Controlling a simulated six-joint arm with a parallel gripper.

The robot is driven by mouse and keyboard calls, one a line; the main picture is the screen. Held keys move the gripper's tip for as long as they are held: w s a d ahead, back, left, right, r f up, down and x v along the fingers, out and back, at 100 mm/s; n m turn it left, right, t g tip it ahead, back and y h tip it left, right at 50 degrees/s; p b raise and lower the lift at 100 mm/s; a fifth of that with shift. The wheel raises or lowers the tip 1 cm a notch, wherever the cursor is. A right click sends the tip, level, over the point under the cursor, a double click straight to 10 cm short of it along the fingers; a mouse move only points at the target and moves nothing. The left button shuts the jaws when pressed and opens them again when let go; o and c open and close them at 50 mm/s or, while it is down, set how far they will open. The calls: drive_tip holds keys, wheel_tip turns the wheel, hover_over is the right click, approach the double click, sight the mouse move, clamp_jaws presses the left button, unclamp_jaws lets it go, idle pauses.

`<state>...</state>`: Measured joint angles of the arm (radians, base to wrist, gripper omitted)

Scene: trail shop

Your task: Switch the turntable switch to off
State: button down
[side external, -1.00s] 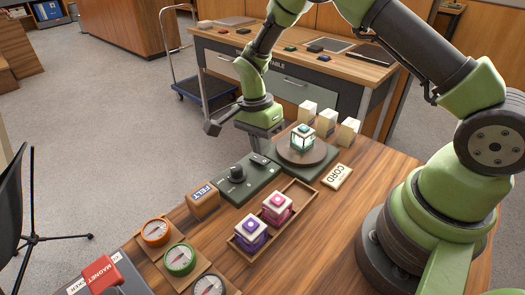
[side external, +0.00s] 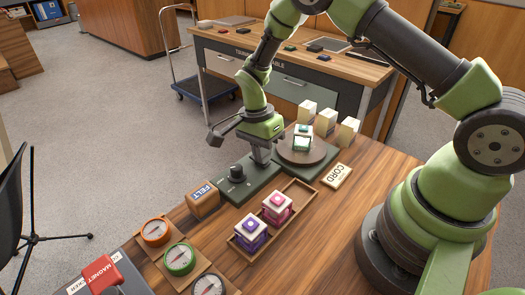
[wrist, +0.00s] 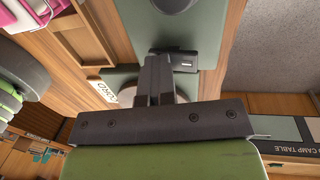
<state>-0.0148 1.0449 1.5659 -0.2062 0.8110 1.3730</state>
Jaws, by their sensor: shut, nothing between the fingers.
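The grey-green control box (side external: 247,190) lies on the wooden bench, with a dark knob (side external: 236,171) on top. The turntable (side external: 300,154) stands behind it and carries a teal and white lantern-like block (side external: 303,138). The small black switch (wrist: 187,64) shows in the wrist view at the box's end, with a light mark on it; I cannot tell its position. My gripper (side external: 261,165) is shut and empty, pointing down at the switch end of the box and hiding the switch in the side view. In the wrist view the fingertips (wrist: 158,62) are just left of the switch; contact is unclear.
A wooden tray (side external: 244,247) with two purple and pink blocks lies in front of the box. A FELT block (side external: 203,199) sits left, a CORD tag (side external: 337,176) right. Several cream blocks (side external: 326,122) stand behind the turntable. Compasses (side external: 179,257) lie at the front left.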

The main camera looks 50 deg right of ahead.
drive_tip(key=shift+w+r, duration=0.15)
drive_tip(key=shift+w, duration=0.6)
